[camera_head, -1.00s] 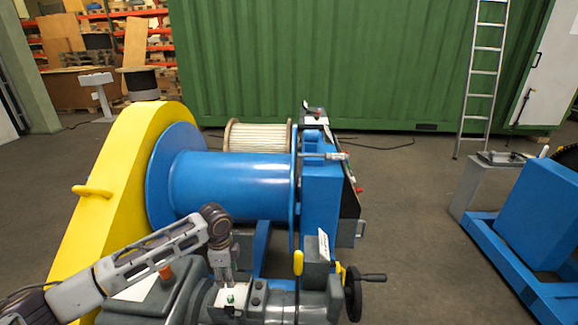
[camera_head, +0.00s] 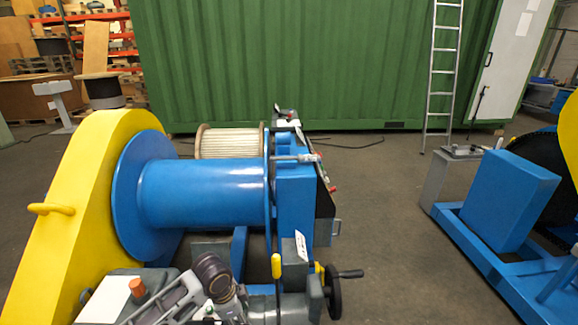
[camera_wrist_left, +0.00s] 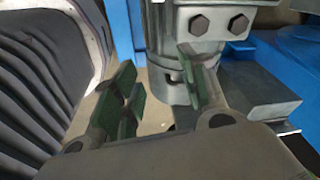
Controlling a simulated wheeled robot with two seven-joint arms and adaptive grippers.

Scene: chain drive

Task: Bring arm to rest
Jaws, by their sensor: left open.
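My left arm (camera_head: 168,302) comes in at the bottom of the head view, low over the near end of the blue winch machine. Its wrist joint (camera_head: 214,275) shows, but its fingers are cut off or hidden there. In the left wrist view my left gripper (camera_wrist_left: 158,95) is open, with two green-padded fingers apart and nothing held between them. A grey metal cylinder (camera_wrist_left: 172,82) with a bolted block (camera_wrist_left: 215,20) stands just beyond the fingers. I cannot tell whether the right-hand finger touches it. My right gripper is in neither view.
The blue drum (camera_head: 205,192) and the yellow guard (camera_head: 75,200) stand beyond the arm. A black handwheel (camera_head: 334,290) and a yellow lever (camera_head: 277,265) are right of it. Another blue machine (camera_head: 505,200) stands at the right. The floor (camera_head: 395,240) between is clear.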

